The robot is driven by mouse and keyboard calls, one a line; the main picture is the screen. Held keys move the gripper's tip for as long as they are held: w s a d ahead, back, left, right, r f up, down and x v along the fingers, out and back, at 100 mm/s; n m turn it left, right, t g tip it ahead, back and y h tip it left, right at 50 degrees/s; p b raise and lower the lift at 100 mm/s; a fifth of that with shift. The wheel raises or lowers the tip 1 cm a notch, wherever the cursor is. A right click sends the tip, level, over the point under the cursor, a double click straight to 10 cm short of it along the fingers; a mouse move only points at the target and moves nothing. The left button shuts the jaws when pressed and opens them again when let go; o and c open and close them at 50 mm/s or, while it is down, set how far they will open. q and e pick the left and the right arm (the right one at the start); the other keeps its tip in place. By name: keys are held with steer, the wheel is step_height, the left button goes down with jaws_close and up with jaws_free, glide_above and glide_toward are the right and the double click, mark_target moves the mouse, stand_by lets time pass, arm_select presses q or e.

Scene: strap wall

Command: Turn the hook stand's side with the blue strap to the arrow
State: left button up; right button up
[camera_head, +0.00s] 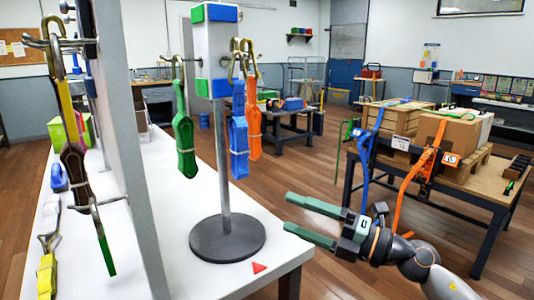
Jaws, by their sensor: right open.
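The hook stand (224,170) has a square white head with blue and green corners, a grey pole and a round dark base on the white table (185,275). A green strap (184,138) hangs on its left side. The blue strap (238,140) and an orange strap (253,125) hang toward the right. The red arrow (259,267) lies on the table in front of the base. The blue strap hangs roughly above the arrow side, slightly right of the pole. My right gripper (300,222) is open and empty, right of the stand, fingers pointing left. My left gripper is not in view.
A grey upright panel (128,150) stands left of the stand, with hooks and a dark yellow-and-brown strap (72,150). At right, a table carries cardboard boxes (445,135) with blue and orange straps. Wooden floor (330,270) lies between the tables.

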steer(key=s+d+f+m+t+h, duration=0.3)
steer(key=s+d+f+m+h, duration=0.2)
steer(key=s+f+m, duration=0.6)
steer(key=s+d+f+m+t+h, duration=0.2)
steer(key=s+d+f+m+h, duration=0.4)
steer(key=f+m, duration=0.75)
step_height(320, 180, up, 2)
steer(key=a+m+t+h+p, duration=0.2)
steer(key=m+p, duration=0.1)
steer(key=m, duration=0.2)
arm_select(q)
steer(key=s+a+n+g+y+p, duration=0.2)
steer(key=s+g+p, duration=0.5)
steer(key=p, duration=1.2)
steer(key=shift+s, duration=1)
arm_select(e)
steer(key=s+d+m+g+h, duration=0.1)
steer(key=s+g+h, duration=0.1)
steer(key=s+g, duration=0.4)
steer(key=s, duration=0.2)
steer(key=shift+s+d+f+m+g, duration=0.3)
steer(key=shift+s+d+f+m, duration=0.05)
steer(key=shift+d, duration=0.05)
